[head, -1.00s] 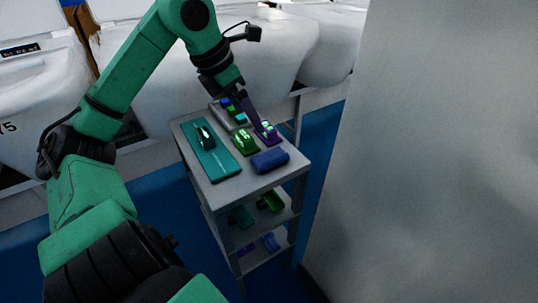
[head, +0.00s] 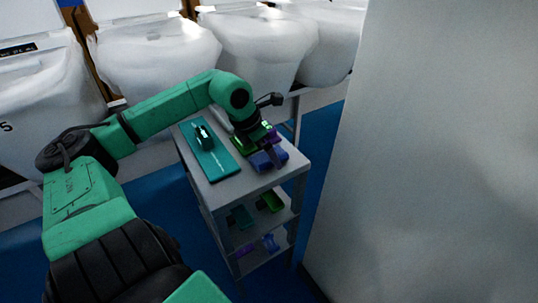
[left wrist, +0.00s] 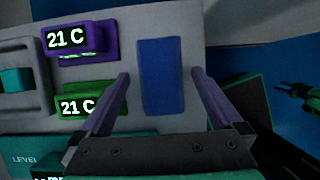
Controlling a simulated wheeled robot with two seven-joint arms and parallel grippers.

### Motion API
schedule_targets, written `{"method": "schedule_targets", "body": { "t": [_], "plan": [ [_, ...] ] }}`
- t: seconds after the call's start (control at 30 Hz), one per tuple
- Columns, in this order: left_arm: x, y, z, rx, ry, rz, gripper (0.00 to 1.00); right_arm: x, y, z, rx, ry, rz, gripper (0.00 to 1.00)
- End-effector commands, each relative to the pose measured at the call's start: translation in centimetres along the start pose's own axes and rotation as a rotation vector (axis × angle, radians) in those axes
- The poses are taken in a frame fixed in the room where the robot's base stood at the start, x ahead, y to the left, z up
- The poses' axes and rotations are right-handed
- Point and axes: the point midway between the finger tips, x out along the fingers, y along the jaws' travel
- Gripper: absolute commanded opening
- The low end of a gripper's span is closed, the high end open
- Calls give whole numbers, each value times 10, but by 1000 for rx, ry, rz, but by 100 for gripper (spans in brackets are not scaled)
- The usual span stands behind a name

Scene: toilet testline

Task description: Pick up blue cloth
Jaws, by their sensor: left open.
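The blue cloth (head: 264,162) is a folded dark-blue block on the front right of the cart's grey top. In the left wrist view the cloth (left wrist: 161,75) lies upright in the picture, between the two fingers. My left gripper (left wrist: 160,77) is open, with one purple finger on each side of the cloth and a gap on both sides. In the head view my left gripper (head: 268,155) reaches down over the cloth and partly hides it. How far the fingertips are above the top cannot be told.
A green device (left wrist: 92,102) and a purple device (left wrist: 82,42), both reading 21 C, stand left of the cloth. A teal level board (head: 213,155) lies on the cart top (head: 205,192). Lower shelves hold coloured items. A pale wall (head: 430,150) rises at right.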

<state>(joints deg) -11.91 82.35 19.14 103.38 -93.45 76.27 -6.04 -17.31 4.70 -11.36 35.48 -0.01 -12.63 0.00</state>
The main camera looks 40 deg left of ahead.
Motion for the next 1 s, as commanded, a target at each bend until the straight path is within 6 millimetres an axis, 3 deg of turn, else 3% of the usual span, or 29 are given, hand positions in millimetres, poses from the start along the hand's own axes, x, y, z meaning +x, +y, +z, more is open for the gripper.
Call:
{"method": "schedule_targets", "body": {
  "t": [1.0],
  "plan": [
    [6,0,-2,-1,-1,-1,100,7,-3,-3,-1,5,-4,50]
  ]
}}
